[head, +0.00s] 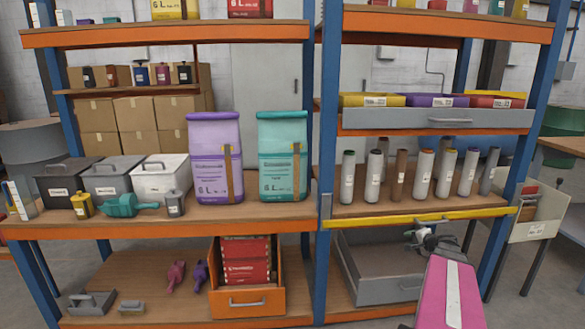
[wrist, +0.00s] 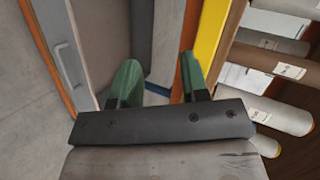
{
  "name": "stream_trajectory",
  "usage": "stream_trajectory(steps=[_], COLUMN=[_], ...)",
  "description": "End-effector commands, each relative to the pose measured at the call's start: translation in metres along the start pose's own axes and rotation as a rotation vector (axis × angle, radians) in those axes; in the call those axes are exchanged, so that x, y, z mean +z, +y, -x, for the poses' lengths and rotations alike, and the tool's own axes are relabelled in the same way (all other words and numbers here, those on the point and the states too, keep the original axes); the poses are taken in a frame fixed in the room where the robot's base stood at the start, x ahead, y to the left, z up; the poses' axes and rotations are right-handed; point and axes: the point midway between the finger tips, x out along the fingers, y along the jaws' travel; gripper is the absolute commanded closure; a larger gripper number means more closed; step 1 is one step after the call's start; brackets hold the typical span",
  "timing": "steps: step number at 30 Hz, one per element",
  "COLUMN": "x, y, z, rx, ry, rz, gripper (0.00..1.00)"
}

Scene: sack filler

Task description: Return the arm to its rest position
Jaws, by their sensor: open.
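My gripper (head: 422,236) is at the right of the head view, at the end of my pink arm, just below the yellow shelf edge (head: 420,217) and in front of the grey drawer (head: 375,270). In the wrist view, its green fingers (wrist: 160,80) stand well apart with nothing held between them. The yellow edge (wrist: 211,40) runs close by the right finger there. I cannot tell whether it touches. The grey drawer with its handle (wrist: 66,60) is to the left.
Several upright tubes (head: 421,172) stand on the shelf above my gripper. A purple sack (head: 215,150) and a teal sack (head: 283,150) stand on the left shelf. An orange drawer (head: 247,301) with red packs is open below. A blue post (head: 326,160) separates the bays.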

Motion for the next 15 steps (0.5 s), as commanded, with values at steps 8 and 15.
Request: stream_trajectory(steps=[8,15], x=[0.137,0.232], y=[0.0,0.012], z=[-0.038,-0.04], rx=[0.24,0.46], ry=[-0.278,-0.477], rz=[0.25,0.476], gripper=[0.59,0.59])
